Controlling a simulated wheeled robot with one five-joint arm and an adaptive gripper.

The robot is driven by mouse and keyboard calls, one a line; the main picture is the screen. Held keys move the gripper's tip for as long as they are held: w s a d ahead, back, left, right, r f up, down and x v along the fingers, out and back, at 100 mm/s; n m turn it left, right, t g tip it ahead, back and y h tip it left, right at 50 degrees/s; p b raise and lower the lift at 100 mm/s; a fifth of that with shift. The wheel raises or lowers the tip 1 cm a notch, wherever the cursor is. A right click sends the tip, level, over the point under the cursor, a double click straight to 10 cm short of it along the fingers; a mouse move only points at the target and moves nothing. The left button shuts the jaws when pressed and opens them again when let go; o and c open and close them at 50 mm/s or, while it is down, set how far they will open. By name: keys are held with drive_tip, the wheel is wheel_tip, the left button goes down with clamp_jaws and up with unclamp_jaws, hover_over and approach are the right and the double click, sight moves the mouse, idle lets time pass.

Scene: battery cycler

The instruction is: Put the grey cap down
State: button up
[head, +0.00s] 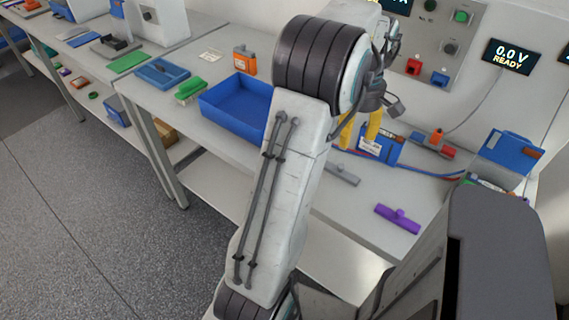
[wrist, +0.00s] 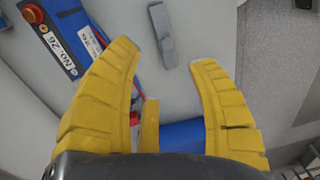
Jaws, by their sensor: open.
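The grey cap (head: 343,174) lies on the bench top in the head view, left of a purple piece. In the wrist view the grey cap (wrist: 161,34) lies flat on the pale surface, just beyond the fingertips and apart from them. My gripper (wrist: 167,58) is open, with nothing between its yellow fingers. In the head view my gripper (head: 360,132) is partly hidden behind my arm, above the bench near a blue battery (head: 378,150). The battery also shows in the wrist view (wrist: 62,38), beside the left finger.
A blue tray (head: 238,105) stands left of my arm, with an orange battery (head: 245,60) behind it. A purple piece (head: 398,218) lies near the front edge. A red-orange connector (head: 433,145) and a blue case (head: 508,152) stand at the right. A wall panel reads 0.0 V READY (head: 510,57).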

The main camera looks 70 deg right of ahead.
drive_tip(key=w+a+r+n+h, duration=0.1)
drive_tip(key=w+a+r, duration=0.1)
drive_tip(key=w+a, duration=0.85)
drive_tip(key=w+a+r+n+h, duration=0.1)
drive_tip(key=w+a+r, duration=0.2)
drive_tip(key=w+a, duration=0.75)
drive_tip(key=a+f+t+y, duration=0.1)
drive_tip(key=a+f+t, duration=0.2)
drive_tip(key=a, duration=1.7)
drive_tip(key=shift+w+f+n, duration=0.15)
drive_tip(key=shift+w+n, duration=0.2)
drive_tip(key=shift+n, duration=0.05)
drive_tip(key=shift+r, duration=0.2)
